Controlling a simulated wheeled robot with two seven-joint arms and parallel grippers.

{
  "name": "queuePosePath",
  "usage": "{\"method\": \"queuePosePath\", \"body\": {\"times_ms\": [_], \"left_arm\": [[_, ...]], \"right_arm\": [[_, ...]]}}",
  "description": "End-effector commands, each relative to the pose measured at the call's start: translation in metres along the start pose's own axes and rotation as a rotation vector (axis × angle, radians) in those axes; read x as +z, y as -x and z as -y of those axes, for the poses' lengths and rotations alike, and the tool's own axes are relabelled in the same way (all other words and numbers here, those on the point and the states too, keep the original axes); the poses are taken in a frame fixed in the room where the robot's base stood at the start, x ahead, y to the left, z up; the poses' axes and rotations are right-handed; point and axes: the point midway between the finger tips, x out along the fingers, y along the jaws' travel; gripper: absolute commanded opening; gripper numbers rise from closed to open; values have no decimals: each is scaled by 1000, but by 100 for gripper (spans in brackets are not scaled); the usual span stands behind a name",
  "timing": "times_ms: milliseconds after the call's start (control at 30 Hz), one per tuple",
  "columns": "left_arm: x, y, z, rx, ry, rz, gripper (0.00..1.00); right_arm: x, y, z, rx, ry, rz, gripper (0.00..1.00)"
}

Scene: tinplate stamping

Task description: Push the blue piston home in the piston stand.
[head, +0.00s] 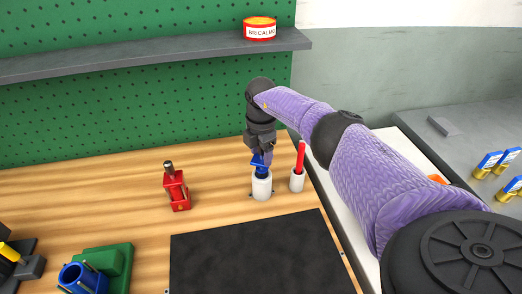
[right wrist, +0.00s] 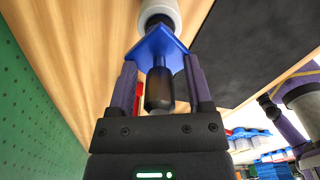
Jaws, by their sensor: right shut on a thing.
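The blue piston (head: 258,171) is upright in the mouth of the white piston stand (head: 261,187), near the back right of the wooden table. Its lower part is hidden inside the stand. My right gripper (head: 260,154) is right above the stand and shut on the piston. In the right wrist view my right gripper's fingers (right wrist: 161,75) are at either side of the piston's blue flat top (right wrist: 158,47), with a dark rounded stub between them. The white stand (right wrist: 159,12) shows just beyond the blue part. My left gripper is not in view.
A white holder (head: 297,183) with a red rod (head: 300,157) stands close to the right of the stand. A red device (head: 177,190) stands to the left. A black mat (head: 255,255) lies in front, and a green block with a blue cylinder (head: 80,278) is at front left.

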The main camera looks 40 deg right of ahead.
Motion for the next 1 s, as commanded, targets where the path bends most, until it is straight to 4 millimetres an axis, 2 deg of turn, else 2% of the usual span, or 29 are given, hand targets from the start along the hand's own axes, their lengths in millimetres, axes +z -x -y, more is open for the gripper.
{"method": "queuePosePath", "body": {"times_ms": [400,433,567,600,833,1000], "left_arm": [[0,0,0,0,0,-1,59],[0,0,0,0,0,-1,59],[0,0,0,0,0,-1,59],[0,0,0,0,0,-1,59],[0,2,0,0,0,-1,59],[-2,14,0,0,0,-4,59]], "right_arm": [[0,0,0,0,0,0,0],[0,0,0,0,0,0,69],[0,0,0,0,0,0,97],[0,0,0,0,0,0,100],[0,4,0,0,0,0,100],[1,43,-1,5,1,1,100]]}}
